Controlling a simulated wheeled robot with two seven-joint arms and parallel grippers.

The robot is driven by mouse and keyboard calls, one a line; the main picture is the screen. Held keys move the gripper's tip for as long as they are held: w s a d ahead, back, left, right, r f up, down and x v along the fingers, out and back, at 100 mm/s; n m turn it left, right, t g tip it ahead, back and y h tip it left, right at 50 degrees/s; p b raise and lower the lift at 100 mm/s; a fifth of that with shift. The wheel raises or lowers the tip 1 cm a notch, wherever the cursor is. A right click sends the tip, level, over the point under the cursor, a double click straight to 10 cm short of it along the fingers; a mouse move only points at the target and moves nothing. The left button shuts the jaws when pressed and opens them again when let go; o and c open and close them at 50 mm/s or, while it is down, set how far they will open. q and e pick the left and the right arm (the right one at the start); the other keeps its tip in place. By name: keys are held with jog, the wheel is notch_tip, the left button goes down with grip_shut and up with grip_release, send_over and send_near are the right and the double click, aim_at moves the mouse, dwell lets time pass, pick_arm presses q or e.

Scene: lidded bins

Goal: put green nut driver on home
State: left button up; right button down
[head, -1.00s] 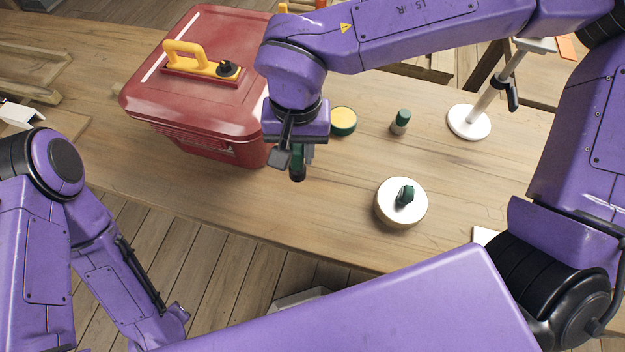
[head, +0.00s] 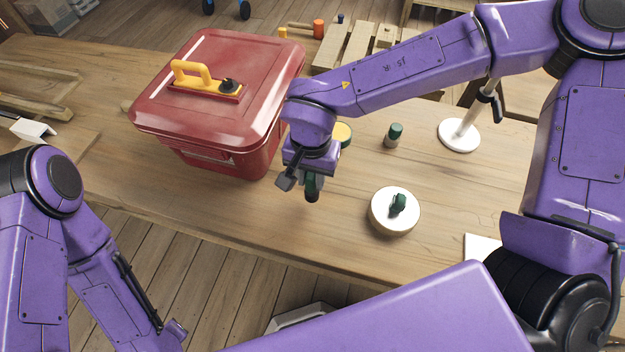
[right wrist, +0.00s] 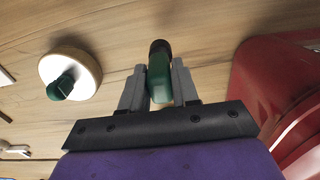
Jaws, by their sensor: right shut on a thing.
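My right gripper (head: 308,182) is shut on the green nut driver (right wrist: 159,78), which has a green body and a dark tip. The driver (head: 312,189) hangs over the wooden table between the red box and a round white-topped piece (head: 380,214). In the right wrist view the driver sits between both fingers, its dark tip pointing away from the wrist. The white-topped piece (right wrist: 86,86) has a dark green knob-like part on top and stands apart from the driver. I cannot tell which thing is the home. My left arm shows at left, but its gripper is not seen.
A lidded red box (head: 215,100) with a yellow handle stands left of the right gripper. A yellow-topped round piece (head: 343,133) is partly hidden behind that gripper. A small green-topped cylinder (head: 394,136) and a white stand base (head: 459,135) stand further right.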

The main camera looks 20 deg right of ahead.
aim_at(314, 185)
jog(key=f, duration=0.3)
jog(key=shift+d+f, duration=0.3)
jog(key=shift+d, duration=0.05)
jog(key=shift+w+f, duration=0.2)
jog(key=c, duration=0.8)
grip_release()
jog(key=shift+f, duration=0.1)
jog(key=shift+c, duration=0.2)
notch_tip(314, 185, up, 12)
jog(key=shift+r, duration=0.2)
